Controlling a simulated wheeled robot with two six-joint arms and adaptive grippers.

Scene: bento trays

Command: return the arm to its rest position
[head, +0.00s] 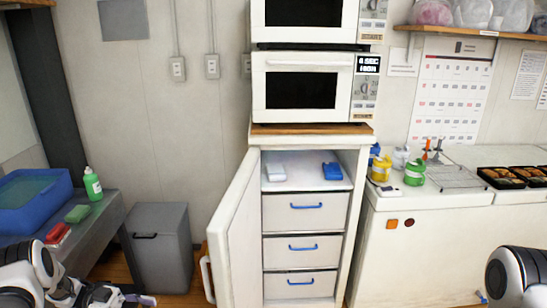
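My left arm comes in at the lower left. My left gripper (122,296) is at the bottom edge, in front of the grey bin, partly cut off by the frame. I see nothing clearly held in it, and its opening is not readable. My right arm (515,277) shows only as a rounded white and black link at the lower right corner, in front of the white counter.
A white cabinet's door (234,238) stands open towards me, near my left gripper. Microwaves (258,88) are stacked above it. A grey bin (160,262) and a bench with a blue tub (32,213) stand left. Bento trays (500,178) lie on the right counter (385,275).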

